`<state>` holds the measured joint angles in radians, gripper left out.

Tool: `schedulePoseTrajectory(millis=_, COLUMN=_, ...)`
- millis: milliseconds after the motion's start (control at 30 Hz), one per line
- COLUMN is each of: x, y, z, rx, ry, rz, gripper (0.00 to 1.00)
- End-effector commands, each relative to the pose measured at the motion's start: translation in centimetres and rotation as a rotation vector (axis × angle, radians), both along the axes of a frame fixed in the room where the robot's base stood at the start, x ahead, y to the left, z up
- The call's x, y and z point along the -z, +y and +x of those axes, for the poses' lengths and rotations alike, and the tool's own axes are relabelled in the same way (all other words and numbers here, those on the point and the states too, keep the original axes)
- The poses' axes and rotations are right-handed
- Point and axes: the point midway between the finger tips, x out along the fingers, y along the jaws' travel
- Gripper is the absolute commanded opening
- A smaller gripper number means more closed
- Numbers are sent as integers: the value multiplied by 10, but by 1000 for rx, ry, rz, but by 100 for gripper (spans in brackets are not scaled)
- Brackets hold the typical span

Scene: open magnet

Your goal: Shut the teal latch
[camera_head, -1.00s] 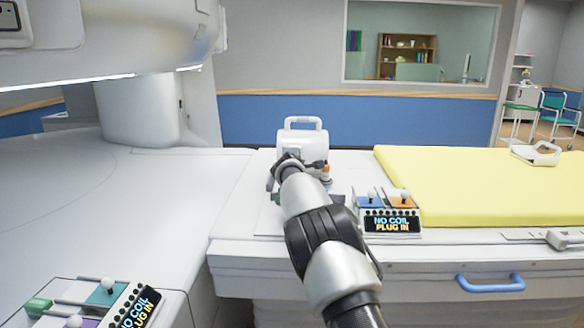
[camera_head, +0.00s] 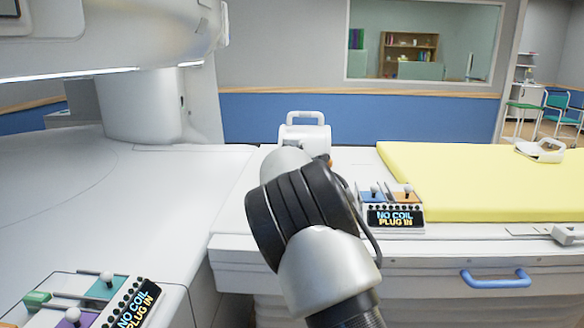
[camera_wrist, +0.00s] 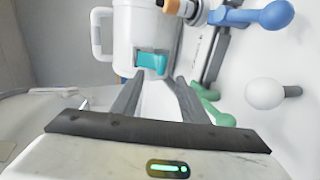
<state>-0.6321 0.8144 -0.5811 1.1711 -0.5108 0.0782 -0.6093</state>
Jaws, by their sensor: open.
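The teal latch (camera_wrist: 152,62) is a small teal tab on the side of a white coil housing (camera_wrist: 136,30) in the wrist view. It stands out from the housing's lower right corner. My gripper (camera_wrist: 159,78) is open, with its two dark fingers pointing toward the latch. The left fingertip is at the latch's lower edge in the picture; I cannot tell whether they touch. In the head view the housing (camera_head: 303,141) stands on the table behind my arm, which hides the gripper and latch.
A tan-ended plug (camera_wrist: 188,10), a blue handle (camera_wrist: 272,15), a white ball knob (camera_wrist: 265,93) and green parts (camera_wrist: 207,108) lie right of the fingers. A "NO COIL PLUG IN" panel (camera_head: 395,216) sits right of my arm, beside a yellow mattress (camera_head: 480,185).

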Motion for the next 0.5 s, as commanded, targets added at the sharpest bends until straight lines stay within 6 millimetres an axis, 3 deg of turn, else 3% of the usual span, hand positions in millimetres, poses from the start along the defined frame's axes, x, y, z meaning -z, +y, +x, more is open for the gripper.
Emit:
schedulePoseTrajectory(millis=100, x=-9, y=2, z=-30, rx=-2, ry=0, rz=2, gripper=40)
schedulePoseTrajectory(millis=300, x=-23, y=0, z=-68, rx=-1, ry=2, rz=3, gripper=40)
schedulePoseTrajectory(millis=500, x=-30, y=-1, z=-86, rx=0, ry=1, rz=1, gripper=40)
